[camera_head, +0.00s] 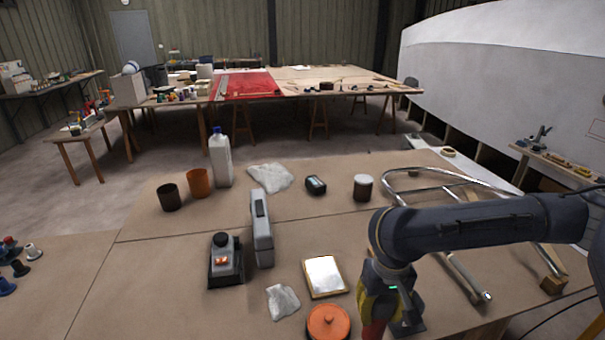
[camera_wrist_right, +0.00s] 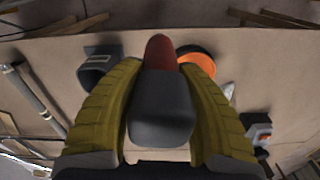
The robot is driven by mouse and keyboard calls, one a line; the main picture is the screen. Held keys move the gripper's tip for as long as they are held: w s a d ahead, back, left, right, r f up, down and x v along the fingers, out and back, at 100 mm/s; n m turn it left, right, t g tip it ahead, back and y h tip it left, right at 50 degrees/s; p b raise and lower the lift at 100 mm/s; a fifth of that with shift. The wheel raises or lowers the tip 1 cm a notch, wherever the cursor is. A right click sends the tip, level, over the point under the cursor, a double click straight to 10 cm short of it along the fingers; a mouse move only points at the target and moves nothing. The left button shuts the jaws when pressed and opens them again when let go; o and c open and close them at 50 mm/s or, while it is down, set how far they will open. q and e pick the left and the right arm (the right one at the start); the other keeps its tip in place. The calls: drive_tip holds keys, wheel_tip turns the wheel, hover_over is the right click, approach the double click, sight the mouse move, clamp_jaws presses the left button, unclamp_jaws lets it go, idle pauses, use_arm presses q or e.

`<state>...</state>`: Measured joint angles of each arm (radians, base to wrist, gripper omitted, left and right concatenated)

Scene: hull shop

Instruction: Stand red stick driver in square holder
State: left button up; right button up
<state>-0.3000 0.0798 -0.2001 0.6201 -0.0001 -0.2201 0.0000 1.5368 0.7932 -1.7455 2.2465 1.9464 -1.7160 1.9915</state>
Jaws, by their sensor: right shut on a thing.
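The red stick driver (camera_wrist_right: 160,52) is between the yellow fingers of my right gripper (camera_wrist_right: 160,85) in the right wrist view. Its red end points away from the wrist, and a dark grey block-like part is nearer the camera. In the head view, a bit of its red (camera_head: 373,330) shows below my right gripper (camera_head: 376,305), at the bottom edge. My right gripper is shut on it. A dark, square-sided open piece, which looks like the square holder (camera_wrist_right: 92,78), stands just beside the fingers; in the head view it is partly hidden behind the gripper (camera_head: 413,322). My left gripper is not in view.
An orange round lidded tub (camera_head: 328,322) is close left of the right gripper.

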drive_tip(key=shift+w+d+r, duration=0.35)
drive_tip(key=shift+r, duration=0.05)
drive_tip(key=shift+w+r, duration=0.2)
drive_tip(key=shift+r, duration=0.05)
drive_tip(key=w+d+r+n, duration=0.1)
drive_tip(key=w+d+r, duration=0.3)
drive_tip(key=d+r, duration=0.3)
drive_tip(key=w+d+r+n, duration=0.1)
drive_tip(key=w+d+r, duration=0.4)
drive_tip(key=r, duration=0.4)
wheel_tip(320, 180, down, 20)
drive_tip(key=s, duration=0.1)
drive_tip(key=shift+d, duration=0.25)
drive_tip(key=shift+s, duration=0.1)
drive_tip(key=o, duration=1.1)
drive_tip(key=shift+f, duration=0.1)
drive_tip(key=shift+o, duration=0.2)
